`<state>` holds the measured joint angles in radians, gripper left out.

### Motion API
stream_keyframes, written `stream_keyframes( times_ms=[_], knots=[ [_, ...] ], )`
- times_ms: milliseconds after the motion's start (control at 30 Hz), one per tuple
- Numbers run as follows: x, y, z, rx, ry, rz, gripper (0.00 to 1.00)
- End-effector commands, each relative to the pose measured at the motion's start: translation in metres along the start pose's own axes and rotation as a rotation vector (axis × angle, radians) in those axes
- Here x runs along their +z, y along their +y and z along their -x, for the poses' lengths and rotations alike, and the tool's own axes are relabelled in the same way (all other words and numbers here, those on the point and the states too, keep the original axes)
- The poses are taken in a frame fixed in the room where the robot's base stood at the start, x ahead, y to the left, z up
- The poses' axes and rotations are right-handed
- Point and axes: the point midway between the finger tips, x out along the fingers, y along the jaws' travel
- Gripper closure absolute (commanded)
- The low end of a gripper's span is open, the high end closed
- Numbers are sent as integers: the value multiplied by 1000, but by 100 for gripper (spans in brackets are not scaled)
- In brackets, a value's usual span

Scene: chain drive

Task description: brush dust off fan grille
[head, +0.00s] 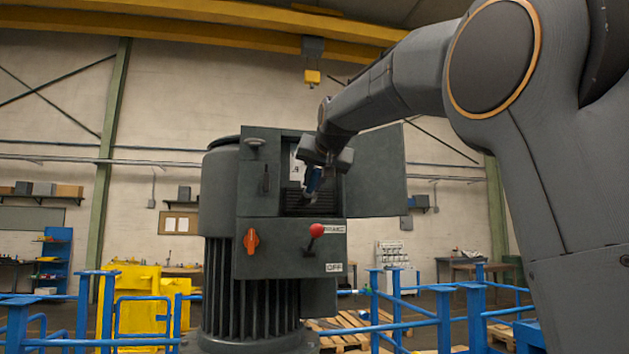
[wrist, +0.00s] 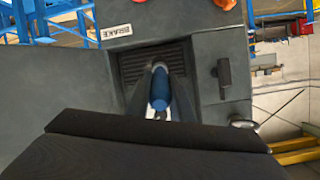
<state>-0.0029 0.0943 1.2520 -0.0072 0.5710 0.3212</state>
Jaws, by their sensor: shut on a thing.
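My gripper (head: 316,172) reaches into the open recess of a dark grey motor housing. It is shut on a brush with a blue handle (head: 313,181), which also shows between the fingers in the wrist view (wrist: 160,90). The brush points down and into the recess. The dark slatted fan grille (wrist: 135,62) lies behind the brush in the wrist view; a part of it shows in the head view (head: 294,199). The bristles are not clear, and I cannot tell whether they touch the grille.
The recess door (head: 378,172) stands open on the right. A red-knobbed brake lever (head: 316,231) and an orange switch (head: 251,241) sit below the recess. A dark handle (wrist: 223,78) is beside it. Blue railings (head: 415,310) stand around the housing.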

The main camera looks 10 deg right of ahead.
Motion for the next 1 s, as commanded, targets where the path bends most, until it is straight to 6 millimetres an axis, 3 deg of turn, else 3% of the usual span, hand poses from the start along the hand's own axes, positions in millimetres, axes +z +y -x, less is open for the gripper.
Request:
stream_keyframes(
  times_ms=[800, 1000],
  knots=[
    [-5, -2, -13, 0, 1, 0, 100],
    [-8, 9, -12, 1, 1, -1, 100]
  ],
)
